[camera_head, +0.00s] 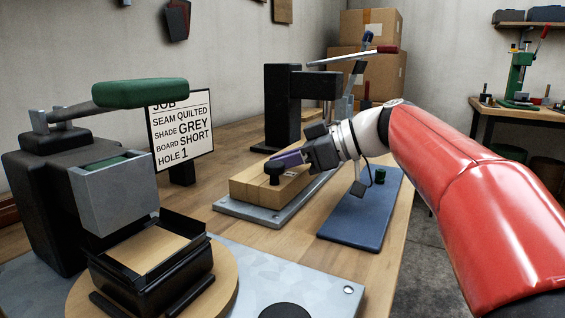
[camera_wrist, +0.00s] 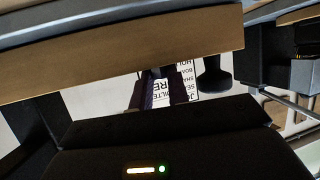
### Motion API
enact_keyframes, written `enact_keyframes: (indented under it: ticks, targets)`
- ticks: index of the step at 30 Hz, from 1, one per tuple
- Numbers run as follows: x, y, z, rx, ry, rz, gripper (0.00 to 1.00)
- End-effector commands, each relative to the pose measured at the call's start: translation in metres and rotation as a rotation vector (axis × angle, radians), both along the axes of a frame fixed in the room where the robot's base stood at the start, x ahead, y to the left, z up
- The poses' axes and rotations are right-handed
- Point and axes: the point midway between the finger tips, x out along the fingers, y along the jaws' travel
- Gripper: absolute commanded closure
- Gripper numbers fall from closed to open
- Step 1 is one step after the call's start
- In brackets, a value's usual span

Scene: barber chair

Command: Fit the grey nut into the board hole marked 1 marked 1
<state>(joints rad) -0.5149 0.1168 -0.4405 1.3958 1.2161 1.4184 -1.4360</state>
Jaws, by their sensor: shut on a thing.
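My gripper (camera_head: 284,158), with purple fingers, is at the wooden board (camera_head: 245,192) on a grey metal plate. Its fingers (camera_wrist: 158,92) also show in the wrist view, close together beside the board edge (camera_wrist: 100,70). They are shut on a small grey thing (camera_wrist: 156,72), which I take to be the grey nut; it is mostly hidden, and its shape is unclear. The hole marked 1 cannot be made out in either view.
A black press (camera_head: 283,105) stands behind the board. A blue plate (camera_head: 350,222) with a green knob (camera_head: 361,187) lies to the right. A large green-handled press (camera_head: 105,195) fills the left front. Bare tabletop shows between.

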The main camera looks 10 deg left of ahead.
Motion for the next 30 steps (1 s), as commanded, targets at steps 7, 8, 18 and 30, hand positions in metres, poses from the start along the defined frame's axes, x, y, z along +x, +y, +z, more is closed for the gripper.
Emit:
enact_keyframes:
  ticks: [7,8,18,30]
  targets:
    - [0.001,-0.001,-0.013,-0.008,0.007,0.001,1.00]
    - [0.001,-0.001,-0.014,-0.009,0.007,0.001,1.00]
    - [0.001,0.001,-0.018,-0.013,0.015,0.006,0.61]
    - [0.000,0.003,-0.004,-0.013,0.015,0.011,0.61]
